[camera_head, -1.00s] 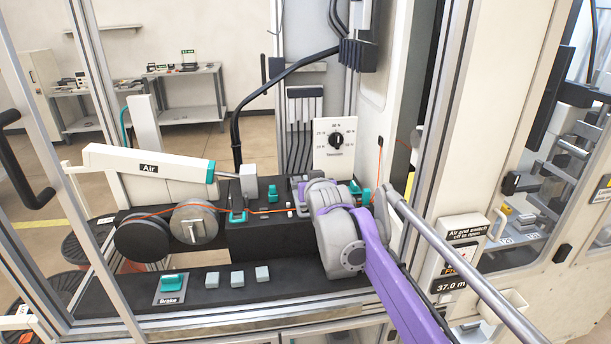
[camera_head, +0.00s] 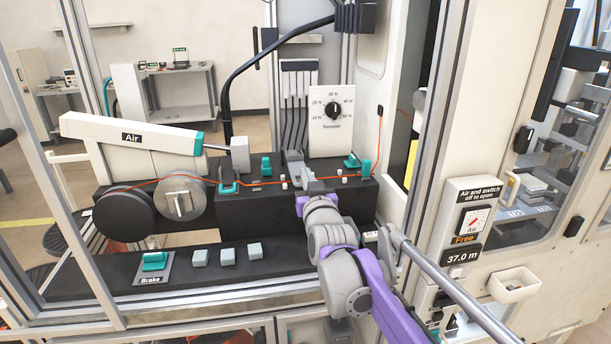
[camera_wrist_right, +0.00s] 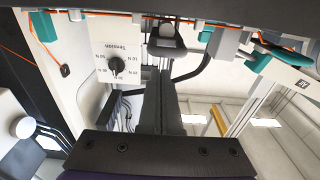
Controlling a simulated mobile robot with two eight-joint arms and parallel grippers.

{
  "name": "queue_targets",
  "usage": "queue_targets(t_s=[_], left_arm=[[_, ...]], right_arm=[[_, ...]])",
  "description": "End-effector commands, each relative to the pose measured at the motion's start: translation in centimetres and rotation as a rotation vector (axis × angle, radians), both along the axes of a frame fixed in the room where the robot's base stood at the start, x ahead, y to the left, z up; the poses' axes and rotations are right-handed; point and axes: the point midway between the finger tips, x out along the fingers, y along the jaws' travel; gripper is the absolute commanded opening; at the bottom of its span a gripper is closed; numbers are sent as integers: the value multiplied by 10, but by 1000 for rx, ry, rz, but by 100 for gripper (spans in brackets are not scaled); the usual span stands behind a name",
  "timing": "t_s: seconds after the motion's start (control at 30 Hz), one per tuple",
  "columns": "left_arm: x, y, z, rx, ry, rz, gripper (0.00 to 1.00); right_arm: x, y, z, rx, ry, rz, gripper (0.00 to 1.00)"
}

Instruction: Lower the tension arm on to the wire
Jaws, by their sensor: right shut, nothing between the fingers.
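The thin orange wire (camera_head: 259,184) runs from the reels across the top of the black block (camera_head: 262,215) to the right. The wire also shows in the wrist view (camera_wrist_right: 297,57). I cannot tell for sure which part is the tension arm; grey metal parts stand by the wire mid-block. My right gripper (camera_head: 304,184) is shut and empty at these parts, partly blending with them. Its dark closed fingers show in the wrist view (camera_wrist_right: 164,100). My left gripper is not in view.
A tension dial (camera_head: 333,111) stands behind the block. Teal clamps (camera_head: 228,187) sit along the wire. A brake switch (camera_head: 154,262) and several grey buttons (camera_head: 228,255) lie on the front ledge.

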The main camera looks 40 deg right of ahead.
Motion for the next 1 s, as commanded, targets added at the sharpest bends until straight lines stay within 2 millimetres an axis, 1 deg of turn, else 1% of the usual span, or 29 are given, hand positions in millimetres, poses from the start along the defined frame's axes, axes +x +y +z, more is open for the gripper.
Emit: queue_targets(t_s=[0.03,0.2,0.43,0.7,1.0], left_arm=[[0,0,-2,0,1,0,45],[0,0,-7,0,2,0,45],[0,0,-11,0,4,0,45],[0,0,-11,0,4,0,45],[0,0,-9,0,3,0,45]], right_arm=[[0,1,-5,-3,-5,1,0],[-1,1,-16,-9,-14,1,0],[-2,2,-27,-7,-11,1,0],[-3,3,-31,-4,-8,3,0],[-3,3,-29,-5,-9,4,0]])
